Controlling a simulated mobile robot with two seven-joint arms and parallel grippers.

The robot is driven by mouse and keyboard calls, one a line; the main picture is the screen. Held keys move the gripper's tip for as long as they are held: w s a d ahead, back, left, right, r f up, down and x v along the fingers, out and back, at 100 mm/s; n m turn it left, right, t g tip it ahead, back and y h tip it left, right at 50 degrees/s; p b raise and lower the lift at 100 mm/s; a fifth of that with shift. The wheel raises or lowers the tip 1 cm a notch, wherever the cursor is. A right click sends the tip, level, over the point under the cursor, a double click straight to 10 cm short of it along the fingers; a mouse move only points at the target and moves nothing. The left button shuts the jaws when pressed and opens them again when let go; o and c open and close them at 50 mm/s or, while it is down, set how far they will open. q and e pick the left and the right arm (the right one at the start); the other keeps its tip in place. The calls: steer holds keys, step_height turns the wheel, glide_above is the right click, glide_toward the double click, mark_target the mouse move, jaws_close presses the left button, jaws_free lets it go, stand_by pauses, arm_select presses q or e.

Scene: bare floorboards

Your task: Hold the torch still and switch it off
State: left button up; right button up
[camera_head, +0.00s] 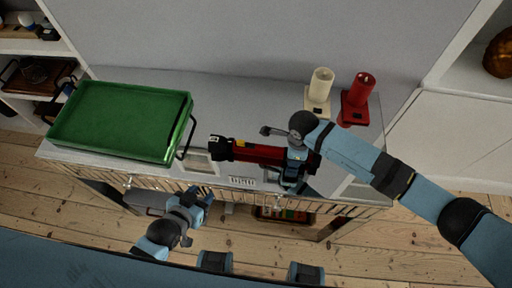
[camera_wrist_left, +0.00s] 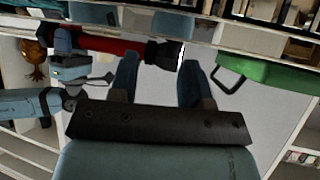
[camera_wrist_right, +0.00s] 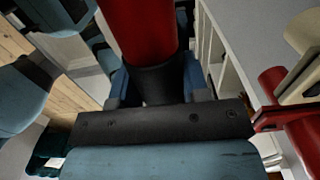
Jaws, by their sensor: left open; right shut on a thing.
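The torch (camera_head: 258,153) is red with a black head and lies roughly level above the front of the cabinet top, its head to the left. A small yellow mark shows on its upper side. My right gripper (camera_head: 296,168) is shut on its right part; in the right wrist view the red body (camera_wrist_right: 142,28) rises from between the fingers. My left gripper (camera_head: 197,200) is open and empty, in front of the cabinet, below and left of the torch head. In the left wrist view the black head (camera_wrist_left: 164,54) is near its fingers, apparently apart. A pale rim shows at the lens; I cannot tell if it is lit.
A green tray (camera_head: 62,128) with dark handles stands on the cabinet's left. Shelves flank the cabinet (camera_head: 225,90). The top's back middle is clear.

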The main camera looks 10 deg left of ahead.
stand_by(0.3)
arm_select(q)
steer(key=shift+r, duration=0.1)
steer(key=shift+c, duration=1.3)
steer(key=w, duration=0.1)
steer(key=w+r+m+t, duration=0.1)
steer(key=shift+w+a+r, duration=0.2)
steer(key=shift+w+r, duration=0.1)
steer(key=shift+w, duration=0.05)
jaws_close()
steer(key=w+d+r+m+g+h, duration=0.1)
steer(key=w+d+r+m+h, duration=0.2)
steer(key=w+r+m+h, duration=0.55)
steer(key=w+d+r+m+h, duration=0.25)
steer(key=r+m+h, duration=0.2)
steer(key=m, duration=0.75)
steer(key=w+a+f+m+g+y, duration=0.4)
steer(key=a+m+g+y, duration=0.3)
steer(key=m+g, duration=0.4)
steer(key=shift+a+m, duration=0.25)
steer(key=shift+m, duration=0.1)
